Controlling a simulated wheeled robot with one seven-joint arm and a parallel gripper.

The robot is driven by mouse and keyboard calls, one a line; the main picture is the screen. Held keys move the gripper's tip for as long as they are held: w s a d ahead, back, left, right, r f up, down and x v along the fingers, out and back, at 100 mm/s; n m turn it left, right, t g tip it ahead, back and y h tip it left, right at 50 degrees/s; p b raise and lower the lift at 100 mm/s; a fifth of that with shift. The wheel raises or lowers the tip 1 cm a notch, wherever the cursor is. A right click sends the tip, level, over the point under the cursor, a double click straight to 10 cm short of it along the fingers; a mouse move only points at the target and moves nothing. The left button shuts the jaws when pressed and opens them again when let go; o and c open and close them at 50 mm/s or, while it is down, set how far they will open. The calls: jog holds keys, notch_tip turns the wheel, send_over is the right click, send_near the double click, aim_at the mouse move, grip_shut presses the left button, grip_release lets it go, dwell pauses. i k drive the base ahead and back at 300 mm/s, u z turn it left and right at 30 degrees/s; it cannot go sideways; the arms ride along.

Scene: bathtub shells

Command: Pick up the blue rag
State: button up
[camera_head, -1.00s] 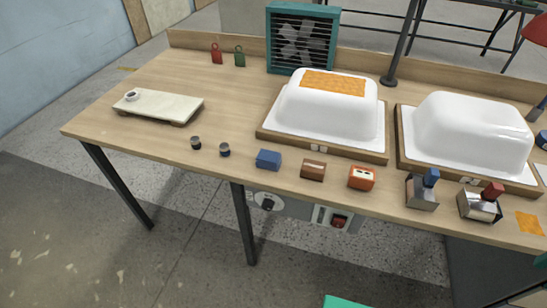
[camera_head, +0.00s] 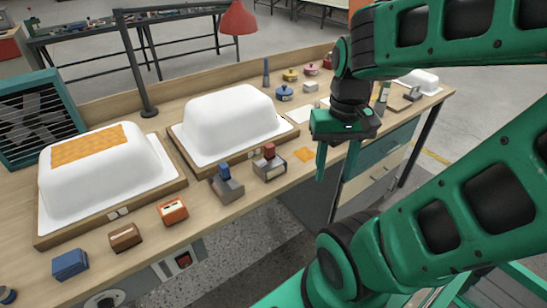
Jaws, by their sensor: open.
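A small dark blue block-like item (camera_head: 70,264) sits at the table's front edge at lower left. It could be a folded rag or a sponge; I cannot tell which. No other blue cloth is clear to me. My gripper (camera_head: 336,174) hangs at the right, fingers pointing down, near the table's front edge. It is open and looks empty.
Two white tub shells (camera_head: 110,185) (camera_head: 228,118) stand on wooden bases, the left with an orange mesh patch. Brown (camera_head: 125,237) and orange (camera_head: 173,211) blocks and two metal tools (camera_head: 228,186) (camera_head: 269,166) line the front edge. A lamp post (camera_head: 135,62) rises behind.

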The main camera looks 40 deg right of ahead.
aim_at(66, 266)
jog(key=u, duration=2.1)
jog(key=k, duration=0.9)
jog(key=z, duration=0.35)
jog(key=i, duration=0.95)
